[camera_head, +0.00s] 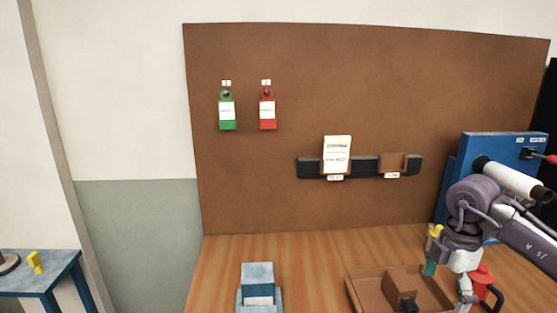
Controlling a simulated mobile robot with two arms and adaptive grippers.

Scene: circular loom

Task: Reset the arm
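My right arm comes in from the right edge, and its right gripper (462,272) hangs low over the right side of the table. It is in front of a blue box (463,165) and close to a brown tray (357,293) and a red object (481,281). A small yellow and teal piece (432,264) shows beside the gripper; I cannot tell whether it is held. The gripper's fingers are too small and overlapped to read as open or shut. My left arm and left gripper are not in view.
A brown board (240,190) behind the table holds a green tag (227,112), a red tag (267,112) and a dark rack (365,166) with a paper card (337,153). A blue-grey box (258,275) stands front centre. The wooden table (315,255) is clear between box and tray.

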